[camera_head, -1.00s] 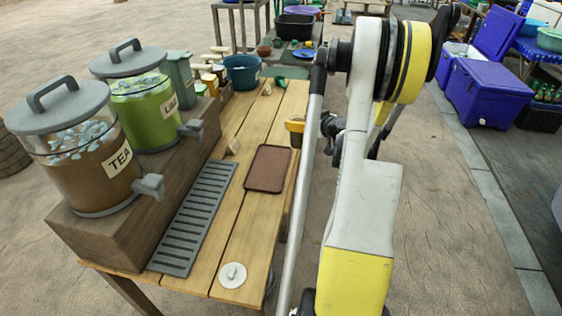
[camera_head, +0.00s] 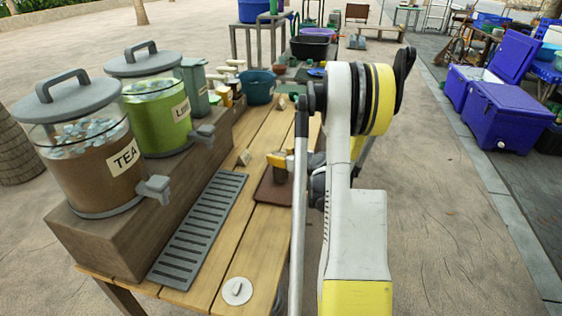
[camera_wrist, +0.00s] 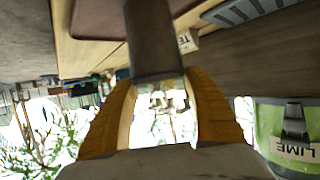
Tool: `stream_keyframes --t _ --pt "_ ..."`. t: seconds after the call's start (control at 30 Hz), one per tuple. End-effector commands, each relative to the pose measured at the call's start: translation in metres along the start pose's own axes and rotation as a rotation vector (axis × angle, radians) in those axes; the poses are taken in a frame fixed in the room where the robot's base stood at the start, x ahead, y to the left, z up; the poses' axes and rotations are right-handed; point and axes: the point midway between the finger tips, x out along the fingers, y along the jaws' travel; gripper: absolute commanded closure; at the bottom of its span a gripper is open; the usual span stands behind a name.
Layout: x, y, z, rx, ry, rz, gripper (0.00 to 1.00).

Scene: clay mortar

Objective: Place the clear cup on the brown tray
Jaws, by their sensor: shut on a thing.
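The brown tray (camera_head: 266,196) lies flat on the wooden table in the head view; its edge also shows at the top of the wrist view (camera_wrist: 95,22). My gripper (camera_head: 278,161) is over the tray's far right part, with its yellow fingers partly hidden by my arm. In the wrist view, my gripper (camera_wrist: 158,80) is shut on the clear cup (camera_wrist: 153,42), which looks like a smoky grey cylinder. The cup shows small below the fingers in the head view (camera_head: 281,176). I cannot tell whether its base touches the tray.
Tea (camera_head: 90,155) and lime (camera_head: 157,115) dispensers stand on a wooden riser at the left. A slotted grey drip mat (camera_head: 198,230) lies beside the tray. A white round lid (camera_head: 237,291) is at the near edge. A teal bucket (camera_head: 258,87) stands at the back.

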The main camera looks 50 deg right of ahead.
Motion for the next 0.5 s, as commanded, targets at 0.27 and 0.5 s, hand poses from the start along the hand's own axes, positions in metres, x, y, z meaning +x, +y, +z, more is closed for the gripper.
stream_keyframes --t 0.27,0.5 --pt "0.0009 0.0001 0.0028 0.0 0.001 0.0 0.81" --pt "0.0019 0.0 0.0053 0.0 0.0 0.0 0.18"
